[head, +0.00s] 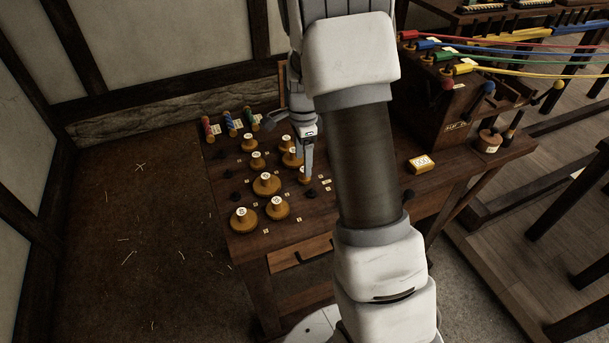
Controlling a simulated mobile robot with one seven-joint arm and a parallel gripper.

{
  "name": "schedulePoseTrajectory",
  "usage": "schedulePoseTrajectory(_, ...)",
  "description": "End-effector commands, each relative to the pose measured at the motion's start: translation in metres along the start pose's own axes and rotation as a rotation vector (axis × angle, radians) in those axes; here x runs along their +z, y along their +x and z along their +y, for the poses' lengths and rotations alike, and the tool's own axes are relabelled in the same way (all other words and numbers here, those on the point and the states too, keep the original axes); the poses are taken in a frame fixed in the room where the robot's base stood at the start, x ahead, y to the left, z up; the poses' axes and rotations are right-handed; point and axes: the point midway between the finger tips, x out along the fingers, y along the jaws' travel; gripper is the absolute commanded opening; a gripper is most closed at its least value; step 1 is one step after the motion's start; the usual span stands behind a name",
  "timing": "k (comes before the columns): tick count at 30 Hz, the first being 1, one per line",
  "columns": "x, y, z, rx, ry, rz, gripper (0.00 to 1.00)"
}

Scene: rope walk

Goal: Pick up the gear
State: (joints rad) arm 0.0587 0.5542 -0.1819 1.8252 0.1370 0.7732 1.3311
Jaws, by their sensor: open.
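Several round wooden gears with upright knobs and pale round labels stand on the dark wooden table (222,180). Two larger ones are a gear in the middle (267,184) and a front-left gear (243,220); another gear (277,208) sits beside them. Smaller gears stand behind, including one at the back (249,143) and one on the left (257,160). Part of the gear behind the gripper is hidden.
Red, blue and green spools (228,124) stand at the table's back left. A dark wooden box (440,102) with coloured cords stands on the right, and a small labelled block (422,164) lies before it. My arm hides the table's middle.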

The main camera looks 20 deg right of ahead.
Motion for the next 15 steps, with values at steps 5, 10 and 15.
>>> schedulePoseTrajectory(5, -0.002, 0.021, -0.001, 0.003, 0.000, 0.000, 0.72)
schedulePoseTrajectory(10, -0.003, 0.046, -0.001, 0.004, 0.000, 0.000, 0.72)
schedulePoseTrajectory(15, -0.003, 0.051, -0.002, 0.001, -0.001, 0.000, 0.72)
